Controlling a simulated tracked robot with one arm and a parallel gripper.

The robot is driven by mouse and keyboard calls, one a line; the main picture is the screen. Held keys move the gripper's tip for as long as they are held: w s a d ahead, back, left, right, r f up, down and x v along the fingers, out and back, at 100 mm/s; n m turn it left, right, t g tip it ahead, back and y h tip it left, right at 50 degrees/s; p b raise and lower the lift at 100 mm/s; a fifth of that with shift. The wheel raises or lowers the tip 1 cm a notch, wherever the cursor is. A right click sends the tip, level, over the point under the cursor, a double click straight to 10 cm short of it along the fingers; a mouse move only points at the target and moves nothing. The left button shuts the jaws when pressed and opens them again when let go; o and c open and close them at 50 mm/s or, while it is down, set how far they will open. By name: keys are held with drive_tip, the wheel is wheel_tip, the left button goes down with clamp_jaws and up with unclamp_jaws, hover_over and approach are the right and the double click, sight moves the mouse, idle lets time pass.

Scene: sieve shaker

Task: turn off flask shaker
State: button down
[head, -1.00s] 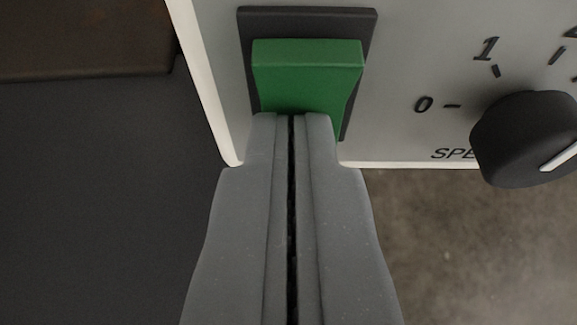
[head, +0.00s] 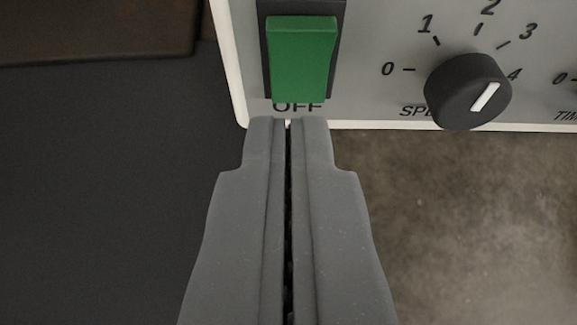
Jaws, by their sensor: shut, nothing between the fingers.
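The flask shaker's grey front panel (head: 370,75) fills the top of the head view. A green rocker switch (head: 302,58) sits in a black frame near the panel's left edge, with the word OFF printed below it. The switch's upper part looks raised toward me, though its exact tilt is hard to tell. My gripper (head: 288,122) is shut and empty. Its tips show just below the OFF label and cover part of it; a gap shows between them and the green switch.
A black speed knob (head: 468,92) sits right of the switch, its white pointer near 4. Part of a timer dial scale shows at the right edge. A dark surface (head: 110,190) lies at left, with a brown object (head: 95,28) at top left. A mottled floor-like surface (head: 460,220) shows below the panel.

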drive_tip(key=s+r+p, duration=0.1)
drive_tip(key=s+r, duration=0.3)
drive_tip(key=s, duration=0.5)
drive_tip(key=shift+s+r+p, duration=0.15)
drive_tip(key=shift+s+p, duration=0.15)
drive_tip(key=shift+d+r, duration=0.1)
drive_tip(key=shift+r, duration=0.05)
